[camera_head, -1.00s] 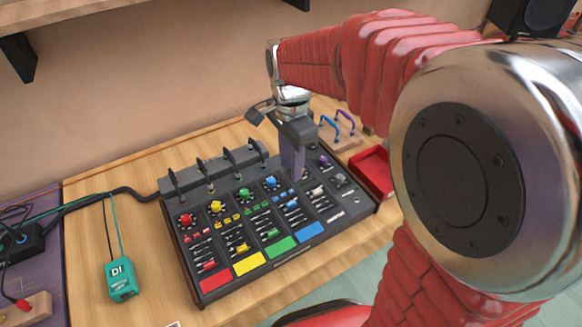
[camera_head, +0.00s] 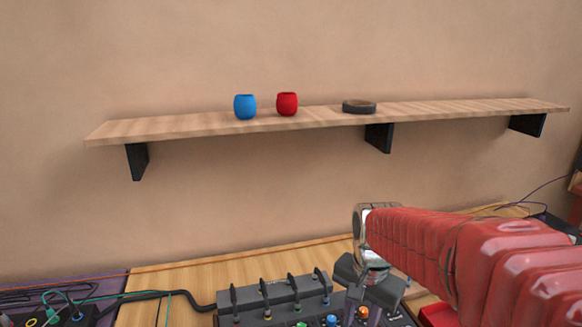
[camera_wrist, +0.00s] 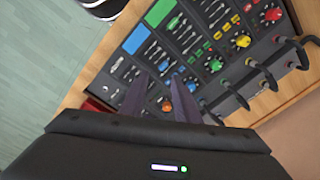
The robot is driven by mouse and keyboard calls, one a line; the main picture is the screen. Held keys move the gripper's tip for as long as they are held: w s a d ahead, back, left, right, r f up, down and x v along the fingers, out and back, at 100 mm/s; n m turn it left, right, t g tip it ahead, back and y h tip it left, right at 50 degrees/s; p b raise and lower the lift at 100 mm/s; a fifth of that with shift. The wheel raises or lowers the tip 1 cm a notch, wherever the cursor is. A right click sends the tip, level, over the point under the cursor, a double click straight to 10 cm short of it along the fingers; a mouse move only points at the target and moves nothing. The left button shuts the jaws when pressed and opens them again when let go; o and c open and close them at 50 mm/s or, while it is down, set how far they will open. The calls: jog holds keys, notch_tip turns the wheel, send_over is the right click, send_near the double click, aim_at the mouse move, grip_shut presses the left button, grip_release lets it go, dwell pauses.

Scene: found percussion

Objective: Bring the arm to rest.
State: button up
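My arm reaches in from the right in the head view, bent down over the black mixer (camera_head: 262,297). My gripper (camera_wrist: 162,76) hangs above the mixer's panel with its two dark fingers apart and nothing between them. The mixer also shows in the wrist view (camera_wrist: 205,38), with coloured knobs, a blue and a green pad, and cables along one edge. I cannot tell whether the fingertips touch the panel.
A wooden wall shelf (camera_head: 200,124) holds a blue cup (camera_head: 245,107), a red cup (camera_head: 287,104) and a dark round ring (camera_head: 359,107). The wooden table (camera_head: 160,283) carries cables at left. A red tray (camera_head: 437,315) is partly hidden by my arm.

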jog(key=s+d+r+n+t, duration=0.1)
jog(key=s+r+n+t, duration=0.4)
jog(key=s, duration=0.8)
jog(key=shift+d+r+n, duration=0.15)
jog(key=shift+r+n, duration=0.9)
jog(key=shift+n, duration=0.45)
dwell(1.5)
